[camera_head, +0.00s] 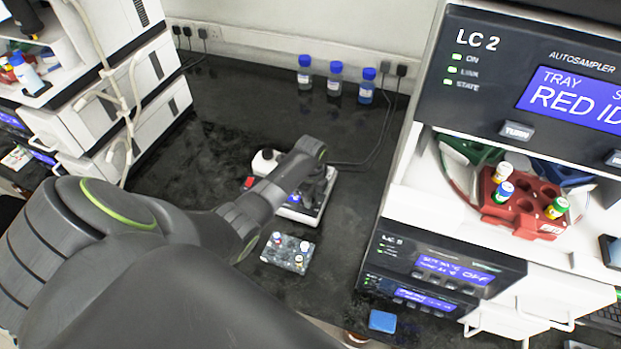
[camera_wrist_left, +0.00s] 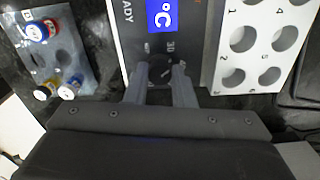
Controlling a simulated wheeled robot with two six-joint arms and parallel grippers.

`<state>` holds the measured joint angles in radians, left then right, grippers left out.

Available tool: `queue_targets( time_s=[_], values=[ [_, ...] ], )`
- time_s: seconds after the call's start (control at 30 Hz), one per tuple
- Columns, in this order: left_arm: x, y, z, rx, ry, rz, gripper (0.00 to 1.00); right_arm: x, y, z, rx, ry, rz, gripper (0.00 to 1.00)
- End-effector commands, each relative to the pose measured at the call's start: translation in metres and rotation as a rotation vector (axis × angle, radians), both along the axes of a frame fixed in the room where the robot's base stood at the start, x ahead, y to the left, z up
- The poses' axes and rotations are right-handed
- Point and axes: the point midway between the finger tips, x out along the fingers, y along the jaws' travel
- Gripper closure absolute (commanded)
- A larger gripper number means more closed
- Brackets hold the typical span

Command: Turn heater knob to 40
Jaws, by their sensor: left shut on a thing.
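The heater (camera_head: 297,213) is a white device on the dark bench, largely hidden behind my left arm in the head view. In the left wrist view its front panel (camera_wrist_left: 127,45) has a blue display showing °C. Below the display is a dark round knob (camera_wrist_left: 160,69) with a light mark. Small print beside the knob includes what looks like 30; the knob's exact setting is too small to read. My left gripper (camera_wrist_left: 161,76) has its fingers on either side of the knob, shut on it. In the head view the left gripper (camera_head: 318,188) is over the heater. My right gripper is not in view.
A grey rack (camera_head: 284,262) with several capped vials lies in front of the heater. A white holed plate (camera_wrist_left: 262,40) adjoins the panel. Blue-capped bottles (camera_head: 335,80) stand at the back wall. Instrument stacks flank the bench; an autosampler (camera_head: 470,90) is at right.

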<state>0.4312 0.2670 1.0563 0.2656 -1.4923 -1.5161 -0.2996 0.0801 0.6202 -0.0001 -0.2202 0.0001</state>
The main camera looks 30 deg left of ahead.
Motion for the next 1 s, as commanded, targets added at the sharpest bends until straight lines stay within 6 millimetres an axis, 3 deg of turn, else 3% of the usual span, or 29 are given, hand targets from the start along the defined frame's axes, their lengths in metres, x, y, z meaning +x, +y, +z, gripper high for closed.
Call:
queue_targets(
  time_s=[0.5, 1.0],
  values=[
    [0.002, -0.001, 0.002, -0.002, -0.004, -0.445, 1.00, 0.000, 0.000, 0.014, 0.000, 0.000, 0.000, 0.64],
    [0.003, -0.001, 0.001, -0.001, -0.005, -0.627, 1.00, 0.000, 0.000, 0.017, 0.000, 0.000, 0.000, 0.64]
  ],
)
